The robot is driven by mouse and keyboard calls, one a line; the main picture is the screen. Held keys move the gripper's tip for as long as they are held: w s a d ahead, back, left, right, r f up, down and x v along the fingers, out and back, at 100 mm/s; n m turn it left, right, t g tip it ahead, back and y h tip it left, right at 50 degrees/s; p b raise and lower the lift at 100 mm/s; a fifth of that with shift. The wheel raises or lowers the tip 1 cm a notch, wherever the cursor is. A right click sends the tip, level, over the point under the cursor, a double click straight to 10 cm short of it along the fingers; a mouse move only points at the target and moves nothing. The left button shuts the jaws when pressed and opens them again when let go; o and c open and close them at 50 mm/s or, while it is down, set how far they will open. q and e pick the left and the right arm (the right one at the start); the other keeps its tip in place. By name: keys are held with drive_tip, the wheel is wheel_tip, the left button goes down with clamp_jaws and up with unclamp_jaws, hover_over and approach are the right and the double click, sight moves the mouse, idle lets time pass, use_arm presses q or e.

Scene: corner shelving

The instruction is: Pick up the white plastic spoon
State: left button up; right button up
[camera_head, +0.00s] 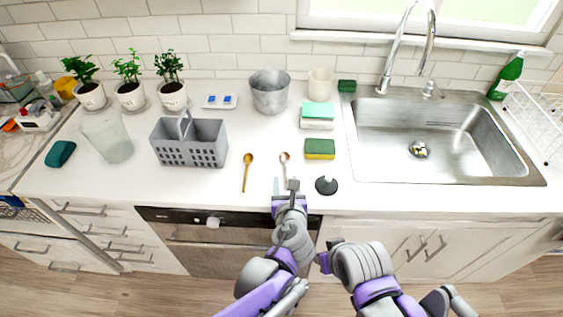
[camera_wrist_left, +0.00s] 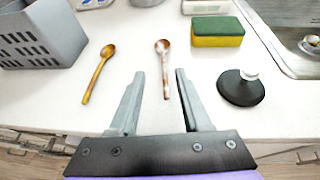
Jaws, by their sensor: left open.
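A small pale spoon with brownish patches (camera_head: 284,161) lies on the white counter near its front edge, bowl toward the wall. It is the palest spoon in view; I cannot tell its material. It also shows in the left wrist view (camera_wrist_left: 163,60). My left gripper (camera_head: 285,184) is open and empty at the counter's front edge; in the left wrist view its fingertips (camera_wrist_left: 160,76) lie on either side of the spoon's handle, with no visible grip on it. A golden-brown wooden spoon (camera_head: 247,170) lies to the left. My right arm is at the lower right; its jaws cannot be made out.
A black round lid-like piece with a knob (camera_head: 326,186) lies close right of the pale spoon. A yellow-green sponge (camera_head: 320,149) lies behind it. A grey basket (camera_head: 190,146) stands left, the sink (camera_head: 440,140) right. Bare counter surrounds the spoons.

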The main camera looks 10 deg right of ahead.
sight(286, 166)
use_arm(q)
drive_tip(key=x, duration=0.7)
drive_tip(key=shift+w+d+p, duration=0.35)
drive_tip(key=shift+d, duration=0.05)
drive_tip(key=shift+s, duration=0.1)
clamp_jaws()
